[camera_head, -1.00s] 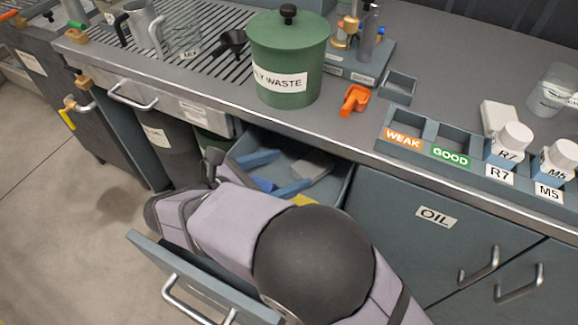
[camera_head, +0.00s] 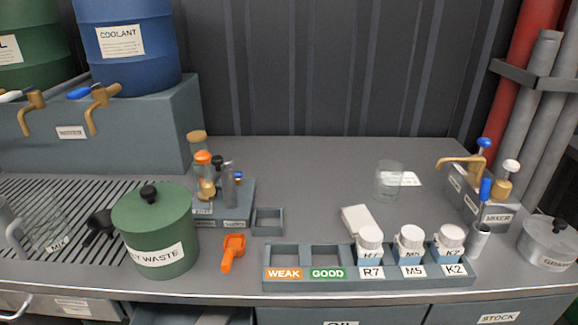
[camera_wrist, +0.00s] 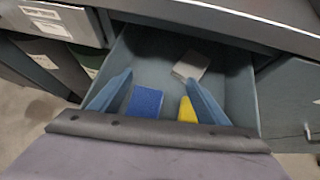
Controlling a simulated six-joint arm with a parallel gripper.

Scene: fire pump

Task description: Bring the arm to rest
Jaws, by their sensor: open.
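My gripper (camera_wrist: 159,74) shows in the wrist view as two blue fingers, spread apart with nothing between their tips. It points into an open grey drawer (camera_wrist: 240,88). In the drawer lie a blue block (camera_wrist: 145,102), a yellow piece (camera_wrist: 187,109) partly hidden by the right finger, and a grey-beige block (camera_wrist: 191,66) further back. I cannot tell how high the fingers are above them. My arm and gripper are out of the head view, where only a little of the drawer (camera_head: 185,314) shows at the bottom edge.
On the counter stand a green waste bin (camera_head: 155,232), an orange clip-like piece (camera_head: 232,252), a rack (camera_head: 300,257) with white-capped bottles R7, M5 and K2, a glass beaker (camera_head: 388,181) and a mixer (camera_head: 482,195). The back middle of the counter is clear.

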